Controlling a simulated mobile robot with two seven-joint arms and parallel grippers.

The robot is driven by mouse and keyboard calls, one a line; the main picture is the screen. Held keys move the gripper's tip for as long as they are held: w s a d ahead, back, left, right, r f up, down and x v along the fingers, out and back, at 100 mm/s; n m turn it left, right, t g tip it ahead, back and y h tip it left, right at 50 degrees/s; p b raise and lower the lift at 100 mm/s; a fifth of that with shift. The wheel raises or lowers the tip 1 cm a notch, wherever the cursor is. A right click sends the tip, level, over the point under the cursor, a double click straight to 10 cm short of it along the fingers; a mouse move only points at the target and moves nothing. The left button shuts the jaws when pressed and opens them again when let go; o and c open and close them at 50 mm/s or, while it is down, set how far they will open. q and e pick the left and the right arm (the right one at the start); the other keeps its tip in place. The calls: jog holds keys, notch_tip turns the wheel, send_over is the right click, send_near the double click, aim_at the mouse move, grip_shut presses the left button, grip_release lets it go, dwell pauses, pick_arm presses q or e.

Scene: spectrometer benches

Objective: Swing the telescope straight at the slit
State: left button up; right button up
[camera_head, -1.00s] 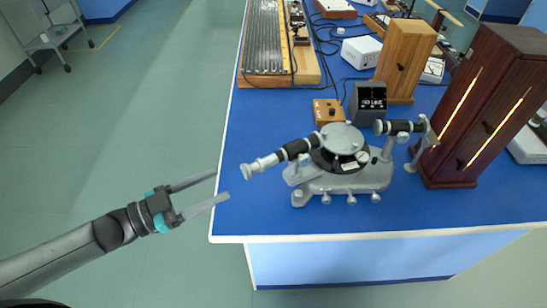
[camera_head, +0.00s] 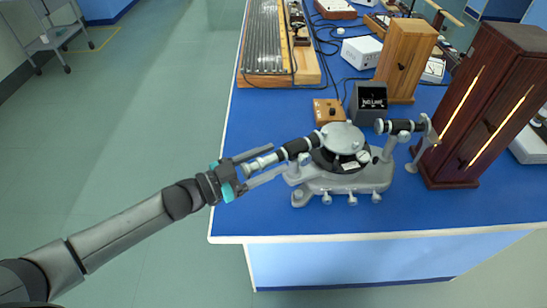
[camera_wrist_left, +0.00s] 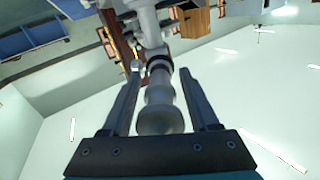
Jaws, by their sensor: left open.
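The spectrometer (camera_head: 343,180) stands on the blue bench, a grey base with a round table on top. Its telescope (camera_head: 295,149) is a black and silver tube pointing left and a little toward the front. The collimator (camera_head: 400,127), with the slit end, points right toward the dark wooden lamp housing. My left gripper (camera_head: 262,166) is open, its fingers on either side of the telescope's eyepiece end. In the left wrist view the eyepiece (camera_wrist_left: 160,118) lies between the two fingers, with gaps visible on both sides. My right gripper is not in view.
A dark wooden housing (camera_head: 486,105) with glowing slots stands right of the spectrometer. A small display box (camera_head: 368,103) and a wooden switch box (camera_head: 328,112) stand behind it. The bench's front (camera_head: 350,222) is clear.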

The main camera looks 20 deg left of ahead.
pick_arm(q)
jog(key=shift+w+d, duration=0.45)
jog(key=shift+w, duration=0.05)
jog(key=shift+c, duration=0.3)
grip_shut()
dwell(0.9)
